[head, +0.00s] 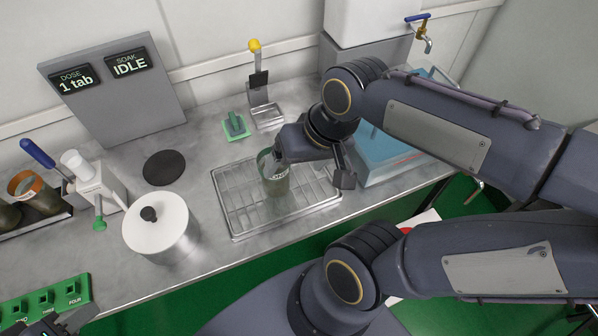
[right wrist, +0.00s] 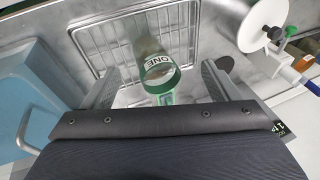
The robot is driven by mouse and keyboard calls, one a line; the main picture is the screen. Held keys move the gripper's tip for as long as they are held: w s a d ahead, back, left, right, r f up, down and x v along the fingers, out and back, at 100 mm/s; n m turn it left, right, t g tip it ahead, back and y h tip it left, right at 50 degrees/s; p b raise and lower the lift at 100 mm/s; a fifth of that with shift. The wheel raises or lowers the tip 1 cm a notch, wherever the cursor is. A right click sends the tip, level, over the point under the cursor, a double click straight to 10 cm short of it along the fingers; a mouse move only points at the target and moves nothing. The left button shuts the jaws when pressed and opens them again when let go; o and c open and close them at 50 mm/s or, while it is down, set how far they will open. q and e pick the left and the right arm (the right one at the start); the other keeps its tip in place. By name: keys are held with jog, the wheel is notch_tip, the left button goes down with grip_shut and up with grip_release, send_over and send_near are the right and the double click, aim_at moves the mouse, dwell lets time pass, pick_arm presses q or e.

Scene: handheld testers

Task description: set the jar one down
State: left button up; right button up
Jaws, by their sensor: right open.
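My right gripper (head: 312,168) is at the jar. In the right wrist view its fingers (right wrist: 160,72) are open on either side of the jar, with gaps to both sides. A small part of my left gripper (head: 62,323) shows at the bottom left of the head view; its fingertips are not clear.
A blue-water basin (head: 385,158) is right of the tray. A white-lidded pot (head: 160,225), a black disc (head: 164,167) and a yellow-knobbed lever (head: 257,75) stand around it. A sign (head: 110,90) reads 1 tab and IDLE. A green numbered rack (head: 48,300) is at front left.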

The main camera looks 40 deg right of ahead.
jog(key=s, duration=0.1)
jog(key=s+n+t, duration=0.1)
jog(key=a+f+n+t+y, duration=0.1)
jog(key=shift+s, duration=0.4)
notch_tip(320, 180, up, 2)
jog(key=shift+r+p, duration=0.1)
jog(key=shift+p, duration=0.85)
